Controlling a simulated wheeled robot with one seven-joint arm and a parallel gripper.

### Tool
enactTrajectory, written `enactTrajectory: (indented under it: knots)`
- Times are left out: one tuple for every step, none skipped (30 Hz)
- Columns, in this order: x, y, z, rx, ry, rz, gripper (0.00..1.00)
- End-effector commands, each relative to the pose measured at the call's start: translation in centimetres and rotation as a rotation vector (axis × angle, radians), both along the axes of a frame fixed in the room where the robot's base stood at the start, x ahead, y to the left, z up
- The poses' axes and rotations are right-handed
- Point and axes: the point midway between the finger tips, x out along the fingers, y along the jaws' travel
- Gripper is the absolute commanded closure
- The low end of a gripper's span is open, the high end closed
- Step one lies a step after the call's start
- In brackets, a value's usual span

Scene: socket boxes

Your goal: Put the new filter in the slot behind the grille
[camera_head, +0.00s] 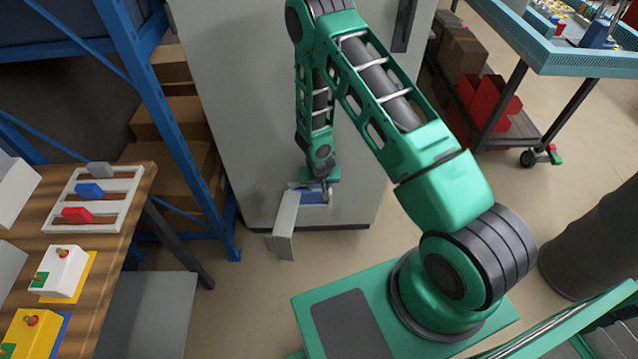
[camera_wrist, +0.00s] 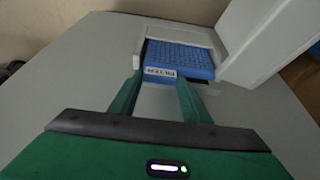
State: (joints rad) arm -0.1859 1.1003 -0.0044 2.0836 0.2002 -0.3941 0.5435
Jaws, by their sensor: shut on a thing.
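A blue filter (camera_wrist: 180,58) with a white label lies in the slot opening (camera_wrist: 140,46) of the grey cabinet. In the head view the filter (camera_head: 314,196) shows as a small blue patch in the opening, low on the cabinet. My gripper (camera_wrist: 160,80) is shut on the filter's near edge, one green finger at each side of the label. In the head view my gripper (camera_head: 322,184) is right at the opening and partly hides it. The grille door (camera_head: 285,226) stands swung open to the left; the wrist view shows it (camera_wrist: 265,40) at the right. How deep the filter sits is unclear.
The grey cabinet (camera_head: 240,100) stands beside a blue rack (camera_head: 165,100) with cardboard boxes. A wooden table (camera_head: 120,215) at the left holds a white rack (camera_head: 95,170) and several socket boxes. A trolley (camera_head: 500,100) stands at upper right. Floor before the cabinet is clear.

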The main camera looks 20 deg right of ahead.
Motion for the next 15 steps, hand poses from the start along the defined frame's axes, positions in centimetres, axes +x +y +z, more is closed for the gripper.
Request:
enactTrajectory:
  knots:
    - [0.02,0.00,-0.09,0.000,0.000,0.000,0.77]
    - [0.03,0.00,-0.11,0.000,0.000,0.000,0.77]
    - [0.03,0.01,-0.12,0.000,-0.001,0.000,0.77]
    - [0.03,0.01,-0.12,0.000,-0.001,0.000,0.77]
    - [0.03,0.01,-0.11,0.000,-0.001,0.000,0.77]
    - [0.03,0.02,-0.11,0.000,-0.001,0.000,0.77]
    - [0.03,0.01,-0.11,0.000,-0.001,0.000,0.77]
    - [0.03,0.02,-0.10,0.000,-0.001,0.000,0.77]
    - [0.03,0.02,-0.10,0.000,-0.001,0.000,0.50]
    - [0.03,0.02,-0.10,0.001,-0.001,0.000,0.43]
    - [0.03,0.02,-0.10,0.001,-0.001,0.000,0.35]
    - [0.03,0.02,-0.10,0.001,-0.001,0.000,0.35]
    - [0.02,0.02,-0.09,0.001,-0.001,0.000,0.35]
    - [0.02,0.02,-0.09,0.001,-0.001,0.000,0.35]
    - [0.02,0.04,-0.09,0.001,-0.001,0.000,0.35]
